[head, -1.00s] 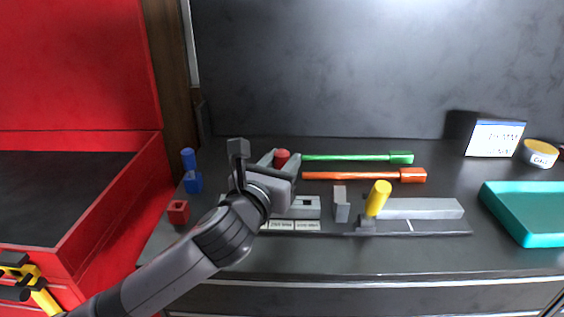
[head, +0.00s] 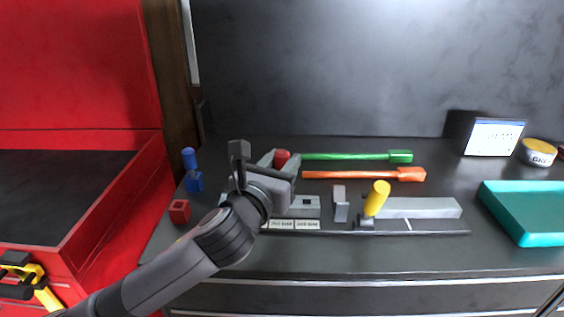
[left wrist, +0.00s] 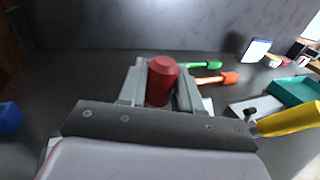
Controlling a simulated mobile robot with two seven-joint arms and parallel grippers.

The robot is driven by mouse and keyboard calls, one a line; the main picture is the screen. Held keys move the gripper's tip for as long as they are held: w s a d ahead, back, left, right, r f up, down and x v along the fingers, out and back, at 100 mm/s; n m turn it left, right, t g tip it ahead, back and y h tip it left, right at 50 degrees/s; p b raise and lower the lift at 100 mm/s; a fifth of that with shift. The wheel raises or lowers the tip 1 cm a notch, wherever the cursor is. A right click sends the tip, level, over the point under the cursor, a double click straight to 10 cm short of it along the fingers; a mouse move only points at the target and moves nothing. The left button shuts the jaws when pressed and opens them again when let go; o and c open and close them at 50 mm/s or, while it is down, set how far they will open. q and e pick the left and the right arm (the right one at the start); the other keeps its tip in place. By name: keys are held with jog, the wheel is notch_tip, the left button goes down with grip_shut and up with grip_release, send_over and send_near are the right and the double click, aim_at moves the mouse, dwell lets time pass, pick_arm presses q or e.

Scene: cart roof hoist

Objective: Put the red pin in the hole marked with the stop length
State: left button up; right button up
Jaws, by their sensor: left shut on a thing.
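My left gripper (head: 283,163) is shut on the red pin (head: 282,157). In the left wrist view the red pin (left wrist: 162,80) stands between the two fingers, its top showing; its lower end is hidden. A grey rail (head: 420,207) lies on the bench, with a grey block with a dark hole (head: 306,206) at its left part, just below and right of the gripper. White labels (head: 294,225) run along the front of that block; their text is too small to read surely. My arm hides the left part of the block. The right gripper is not in view.
A grey upright stop (head: 341,204) and a yellow handle (head: 377,197) stand at the rail. Green (head: 360,157) and orange (head: 365,175) rods lie behind. A blue piece (head: 192,170) and red block (head: 179,211) are left. A teal tray (head: 527,233), a display (head: 494,137) and a round tin (head: 538,152) are right.

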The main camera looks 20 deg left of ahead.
pick_arm(q)
jog(key=shift+p, duration=0.5)
dwell(0.7)
jog(key=shift+p, duration=0.4)
jog(key=shift+f+b, duration=1)
jog(key=shift+f, duration=1.1)
jog(key=o, duration=1.1)
jog(key=shift+s, duration=0.15)
